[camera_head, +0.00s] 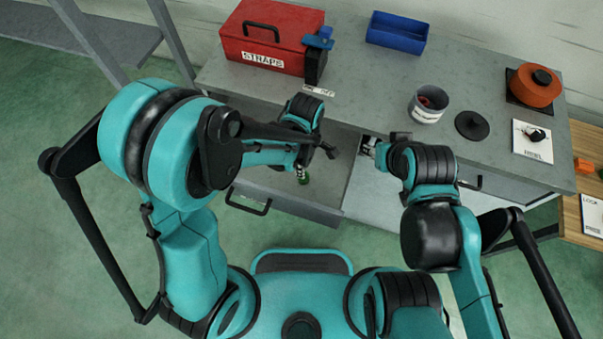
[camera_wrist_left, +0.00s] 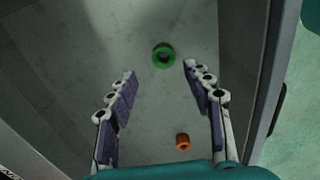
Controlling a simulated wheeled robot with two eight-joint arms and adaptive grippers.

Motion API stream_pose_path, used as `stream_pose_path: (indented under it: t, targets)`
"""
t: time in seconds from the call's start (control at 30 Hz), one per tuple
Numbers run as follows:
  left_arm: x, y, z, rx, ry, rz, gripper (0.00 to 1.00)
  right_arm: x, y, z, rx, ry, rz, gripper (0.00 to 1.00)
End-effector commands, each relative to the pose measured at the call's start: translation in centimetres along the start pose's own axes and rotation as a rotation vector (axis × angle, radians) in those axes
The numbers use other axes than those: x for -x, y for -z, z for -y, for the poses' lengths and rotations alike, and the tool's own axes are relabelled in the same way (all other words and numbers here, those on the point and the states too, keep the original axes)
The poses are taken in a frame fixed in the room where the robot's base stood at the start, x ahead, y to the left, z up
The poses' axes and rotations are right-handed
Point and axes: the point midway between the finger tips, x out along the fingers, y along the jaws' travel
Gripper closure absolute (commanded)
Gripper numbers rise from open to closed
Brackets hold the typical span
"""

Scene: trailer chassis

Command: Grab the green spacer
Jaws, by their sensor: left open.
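The green spacer (camera_wrist_left: 163,47) is a small ring on the grey floor of the open drawer. In the left wrist view it lies just beyond my left gripper (camera_wrist_left: 159,70), roughly centred between the fingertips. My left gripper is open and empty, with its fingers spread to either side. In the head view it points down into the drawer (camera_head: 262,180), and a bit of green (camera_head: 305,180) shows beside its fingers (camera_head: 301,173). My right gripper (camera_head: 369,148) is near the drawer's right side at the bench front; its fingers are too small to read.
An orange spacer (camera_wrist_left: 183,141) lies in the drawer, nearer my left palm. The drawer walls stand close on both sides. On the bench are a red box (camera_head: 262,50), a blue bin (camera_head: 396,36), a white can (camera_head: 428,108), a black disc (camera_head: 472,125) and an orange pot (camera_head: 534,88).

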Motion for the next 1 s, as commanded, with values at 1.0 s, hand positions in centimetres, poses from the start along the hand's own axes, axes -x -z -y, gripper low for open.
stream_pose_path:
  t: [1.0]
  targets:
    - [-8.2, -0.1, 0.6, 0.023, 0.009, -0.001, 0.7, -3.0, -2.2, 0.0, 0.0, 0.0, 0.0, 0.6]
